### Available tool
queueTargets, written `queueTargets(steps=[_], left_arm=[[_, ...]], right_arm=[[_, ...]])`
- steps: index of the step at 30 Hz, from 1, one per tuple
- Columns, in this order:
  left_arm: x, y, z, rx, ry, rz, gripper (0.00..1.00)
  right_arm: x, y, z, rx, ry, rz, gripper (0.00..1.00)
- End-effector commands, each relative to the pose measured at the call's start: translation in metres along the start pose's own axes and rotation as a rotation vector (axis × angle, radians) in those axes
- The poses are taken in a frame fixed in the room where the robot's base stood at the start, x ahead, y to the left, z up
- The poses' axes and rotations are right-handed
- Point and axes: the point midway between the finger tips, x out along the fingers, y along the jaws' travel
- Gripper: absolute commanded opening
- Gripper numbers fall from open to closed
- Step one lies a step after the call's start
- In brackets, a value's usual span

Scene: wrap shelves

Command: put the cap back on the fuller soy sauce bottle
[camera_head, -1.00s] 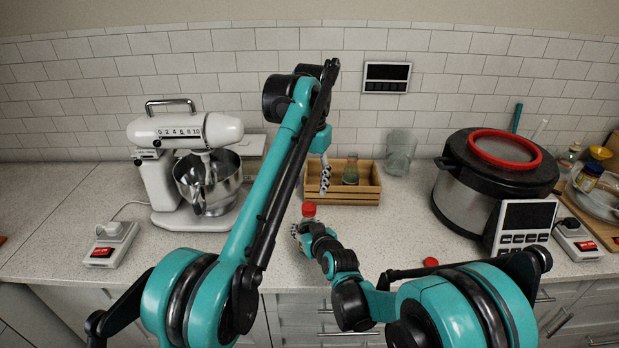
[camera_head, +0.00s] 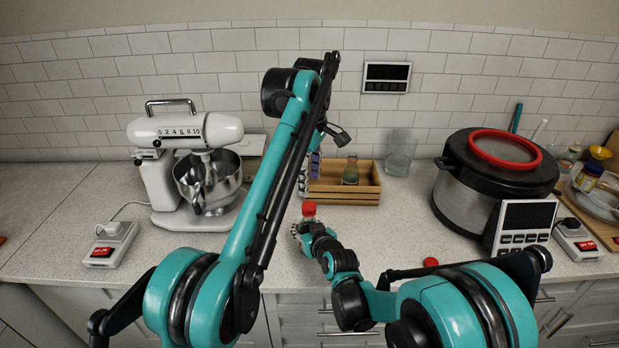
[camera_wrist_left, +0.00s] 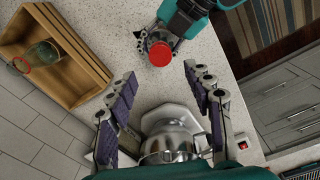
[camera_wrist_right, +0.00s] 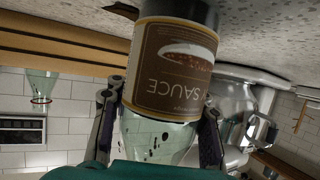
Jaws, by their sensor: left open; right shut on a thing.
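My right gripper (camera_wrist_right: 160,118) is shut on a soy sauce bottle (camera_wrist_right: 172,65), which has a brown label and a dark lower part. The head view shows a red cap (camera_head: 309,209) at the top of this bottle, above my right gripper (camera_head: 308,232). The left wrist view shows the same red cap (camera_wrist_left: 160,53) from above. My left gripper (camera_wrist_left: 160,76) is open and empty, with the cap beyond its fingertips. A second, mostly clear bottle (camera_head: 351,170) stands in the wooden crate; its top shows a red ring (camera_wrist_left: 22,63). A loose red cap (camera_head: 431,262) lies near the counter's front edge.
The wooden crate (camera_head: 332,197) stands behind my right gripper, with a glass (camera_head: 399,153) to its right. A stand mixer (camera_head: 185,140) is at the left and a large pot (camera_head: 480,185) at the right.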

Motion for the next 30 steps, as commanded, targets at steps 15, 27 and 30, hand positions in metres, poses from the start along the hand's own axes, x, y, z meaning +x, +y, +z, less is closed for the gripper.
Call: queueTargets(steps=[15,27,30], left_arm=[[0.031,0.0,0.0,0.003,0.0,0.0,0.51],[0.078,0.0,0.0,0.004,0.0,0.0,0.51],[0.08,0.0,0.0,0.004,0.0,0.0,0.51]], right_arm=[[0.0,0.0,0.0,0.0,0.001,0.0,0.0],[0.0,0.0,0.0,0.0,0.001,0.0,0.0],[0.0,0.0,0.0,0.0,0.001,0.0,0.0]])
